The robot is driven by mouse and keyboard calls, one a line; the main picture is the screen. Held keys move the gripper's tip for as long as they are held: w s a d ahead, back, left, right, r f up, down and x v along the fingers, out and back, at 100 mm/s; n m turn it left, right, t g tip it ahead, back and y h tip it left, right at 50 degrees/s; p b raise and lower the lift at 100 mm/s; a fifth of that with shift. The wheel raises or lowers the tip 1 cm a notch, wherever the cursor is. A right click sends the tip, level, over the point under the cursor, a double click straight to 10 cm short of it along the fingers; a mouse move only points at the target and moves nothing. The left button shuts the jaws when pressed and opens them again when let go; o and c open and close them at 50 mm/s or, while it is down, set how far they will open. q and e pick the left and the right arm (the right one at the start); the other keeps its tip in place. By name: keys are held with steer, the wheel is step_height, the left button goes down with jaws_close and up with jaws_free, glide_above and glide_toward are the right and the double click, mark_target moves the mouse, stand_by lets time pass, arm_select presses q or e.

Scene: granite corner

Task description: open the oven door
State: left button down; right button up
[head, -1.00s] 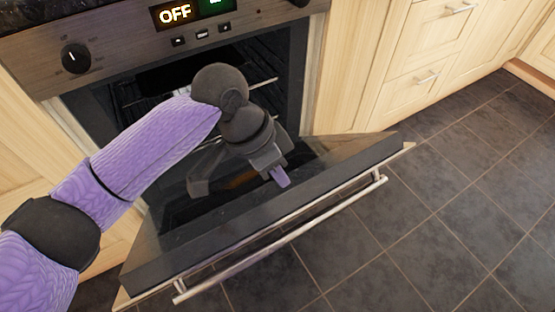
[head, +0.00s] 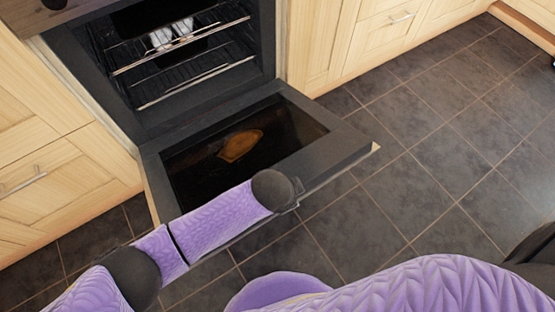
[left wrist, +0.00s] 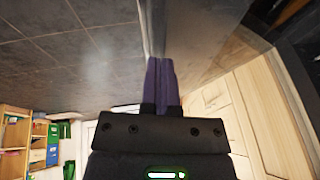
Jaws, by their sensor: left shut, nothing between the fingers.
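The oven door (head: 340,145) hangs far down, close to level, with its inner glass facing up. The oven (head: 190,110) stands open behind it. My left arm crosses the door's outer edge in the head view, and its dark wrist hides the gripper there. In the left wrist view my left gripper (left wrist: 160,75) has its purple fingers together and empty. The fingertips are beside the edge of a panel that looks like the door (left wrist: 215,40); I cannot tell if they touch. The door handle is hidden in the head view. My right gripper is out of view.
Wire racks (head: 185,65) are inside the oven. Wooden cabinets (head: 60,190) flank it on both sides. The dark tiled floor (head: 440,160) is clear to the right of the door. Shelves with coloured items (left wrist: 30,140) show in the left wrist view.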

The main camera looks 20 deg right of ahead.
arm_select(q)
step_height(320, 180, down, 8)
steer(key=s+b, duration=0.2)
steer(key=shift+s+d+b, duration=0.35)
steer(key=shift+s+b, duration=0.05)
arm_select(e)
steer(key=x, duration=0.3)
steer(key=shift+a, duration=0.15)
arm_select(q)
steer(key=p+v, duration=0.8)
steer(key=v, duration=0.2)
steer(key=shift+p, duration=0.35)
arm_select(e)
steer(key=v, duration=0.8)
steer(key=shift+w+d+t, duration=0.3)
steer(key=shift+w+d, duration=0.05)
